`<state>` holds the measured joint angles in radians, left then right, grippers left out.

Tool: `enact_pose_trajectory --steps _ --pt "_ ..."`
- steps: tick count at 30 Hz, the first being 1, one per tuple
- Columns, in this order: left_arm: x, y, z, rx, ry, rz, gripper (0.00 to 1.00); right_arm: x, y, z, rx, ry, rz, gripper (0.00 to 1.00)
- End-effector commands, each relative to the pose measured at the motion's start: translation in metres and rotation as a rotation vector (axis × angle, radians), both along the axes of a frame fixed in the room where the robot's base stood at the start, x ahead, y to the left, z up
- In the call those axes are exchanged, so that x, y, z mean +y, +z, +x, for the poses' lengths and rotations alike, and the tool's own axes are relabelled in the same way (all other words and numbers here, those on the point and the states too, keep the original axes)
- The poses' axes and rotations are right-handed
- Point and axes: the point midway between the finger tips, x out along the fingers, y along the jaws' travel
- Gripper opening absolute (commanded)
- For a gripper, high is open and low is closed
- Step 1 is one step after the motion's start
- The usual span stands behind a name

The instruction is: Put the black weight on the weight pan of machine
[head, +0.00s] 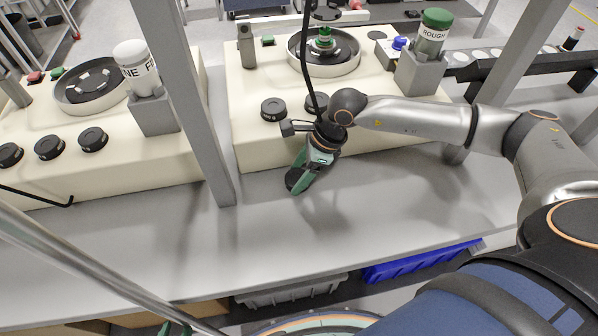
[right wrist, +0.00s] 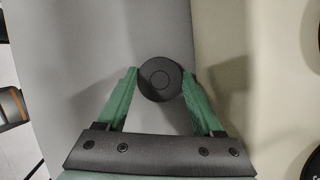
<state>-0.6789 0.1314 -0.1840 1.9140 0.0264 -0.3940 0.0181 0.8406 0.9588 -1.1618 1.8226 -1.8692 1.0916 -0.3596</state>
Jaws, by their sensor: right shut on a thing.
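My right gripper (head: 298,180) is shut on the black weight (head: 292,178), a round dark disc, above the grey bench in front of the middle machine. In the right wrist view, the black weight (right wrist: 160,77) sits between the two green fingers of the right gripper (right wrist: 160,84), its round face toward the camera. The cream machine (head: 250,148) has a round pan (head: 345,70) on top, with a green piece and a dark upright part over its middle. I cannot tell whether this is the weight pan. Small green parts at the bottom edge may be my left gripper (head: 175,328).
A second cream machine (head: 150,168) with a round pan and black knobs stands at left. A grey post (head: 190,100) rises between the machines. A white bottle with a green cap (head: 432,35) stands at back right. The bench (head: 150,245) is clear in front.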

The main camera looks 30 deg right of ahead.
Motion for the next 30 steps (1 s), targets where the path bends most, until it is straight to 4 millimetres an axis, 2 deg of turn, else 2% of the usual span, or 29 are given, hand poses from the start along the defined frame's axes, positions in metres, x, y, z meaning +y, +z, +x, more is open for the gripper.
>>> enact_pose_trajectory --steps 6,7,10,17,22,30 --pt "0.0 -0.004 0.0 0.0 0.0 0.0 0.5 0.0 -0.003 0.001 -0.003 0.0 0.001 0.0" --pt "0.0 -0.004 0.0 0.0 0.0 0.0 0.5 0.0 -0.003 0.0 0.0 0.0 0.0 0.69" --pt "0.0 -0.003 0.0 0.0 0.0 0.0 0.5 0.0 -0.002 0.0 0.0 0.0 0.0 0.81" --pt "0.0 -0.002 0.0 0.0 -0.001 -0.001 0.5 0.0 -0.002 0.0 0.0 0.0 0.0 0.81" --pt "0.0 0.001 0.001 -0.001 -0.001 -0.001 0.5 -0.003 0.007 0.0 -0.002 -0.001 -0.001 0.81" --pt "0.0 0.0 0.001 -0.002 0.0 0.0 0.5 -0.023 0.059 -0.01 -0.005 -0.001 -0.003 0.81"
